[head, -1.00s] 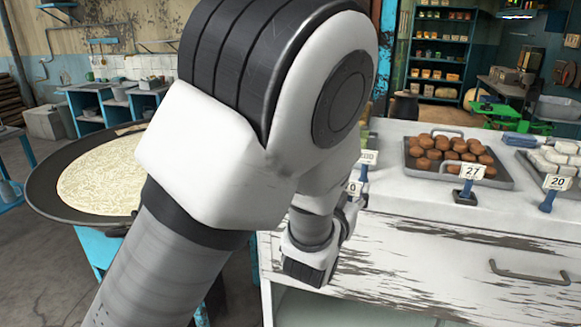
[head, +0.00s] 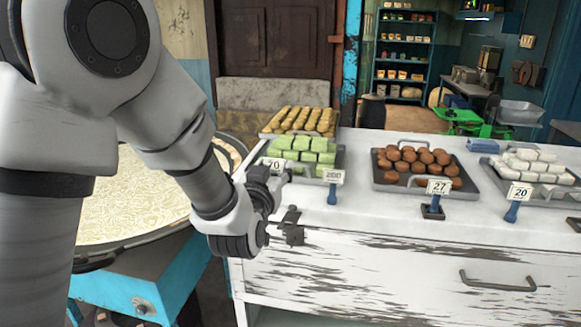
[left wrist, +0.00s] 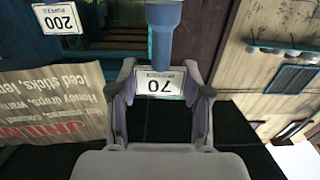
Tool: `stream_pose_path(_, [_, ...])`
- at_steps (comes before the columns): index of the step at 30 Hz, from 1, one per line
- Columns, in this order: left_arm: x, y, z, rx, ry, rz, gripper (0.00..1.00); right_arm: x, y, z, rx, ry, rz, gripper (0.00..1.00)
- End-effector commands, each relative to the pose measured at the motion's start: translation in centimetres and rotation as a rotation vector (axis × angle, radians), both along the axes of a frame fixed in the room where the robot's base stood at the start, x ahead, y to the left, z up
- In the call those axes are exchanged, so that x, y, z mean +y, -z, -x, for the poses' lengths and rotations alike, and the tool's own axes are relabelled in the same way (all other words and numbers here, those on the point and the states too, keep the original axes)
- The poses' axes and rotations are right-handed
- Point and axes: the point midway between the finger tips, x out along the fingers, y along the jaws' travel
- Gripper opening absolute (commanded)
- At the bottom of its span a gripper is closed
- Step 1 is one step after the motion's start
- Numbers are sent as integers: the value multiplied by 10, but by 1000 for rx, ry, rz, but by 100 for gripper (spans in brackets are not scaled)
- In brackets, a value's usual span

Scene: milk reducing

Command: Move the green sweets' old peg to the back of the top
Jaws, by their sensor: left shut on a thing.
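Green sweets (head: 303,154) lie in stacked blocks on a dark tray at the left end of the white counter top. A price tag reading 70 (head: 273,163) stands at that tray's front left. In the left wrist view the tag (left wrist: 160,85) appears upside down on a blue peg (left wrist: 164,30), between the finger ends. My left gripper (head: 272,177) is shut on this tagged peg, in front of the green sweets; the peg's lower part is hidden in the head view. A 200 tag (head: 333,177) on a blue peg stands just to its right. My right gripper is out of view.
Behind the green sweets is a tray of yellow pieces (head: 304,120). To the right are brown sweets (head: 414,158) with a 27 tag (head: 438,187) and white sweets (head: 527,163) with a 20 tag (head: 519,191).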

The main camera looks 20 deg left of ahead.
Motion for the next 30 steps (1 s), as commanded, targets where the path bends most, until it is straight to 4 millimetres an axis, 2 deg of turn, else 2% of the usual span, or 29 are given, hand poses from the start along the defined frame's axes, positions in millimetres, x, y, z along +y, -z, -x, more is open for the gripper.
stream_pose_path(1, [14, -2, -6, -1, -4, 11, 14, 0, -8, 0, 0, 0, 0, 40])
stream_pose_path(6, [57, 1, -24, -2, -5, 8, 14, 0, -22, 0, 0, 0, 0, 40])
stream_pose_path(14, [93, 6, -39, -2, -4, 3, 14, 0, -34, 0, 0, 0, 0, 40])
stream_pose_path(19, [92, 35, -40, 4, 2, -2, 14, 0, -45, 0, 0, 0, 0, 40])
stream_pose_path(25, [92, 40, -40, -3, 1, -2, 14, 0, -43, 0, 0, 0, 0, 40])
stream_pose_path(26, [92, 40, -40, -3, 1, -2, 52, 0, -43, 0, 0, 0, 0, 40])
stream_pose_path(27, [92, 40, -40, -3, 1, -2, 66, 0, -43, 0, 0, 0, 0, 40])
stream_pose_path(28, [92, 40, -40, -3, 1, -2, 73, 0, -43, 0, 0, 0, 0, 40])
stream_pose_path(30, [92, 40, -40, -3, 1, -2, 73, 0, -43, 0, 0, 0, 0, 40])
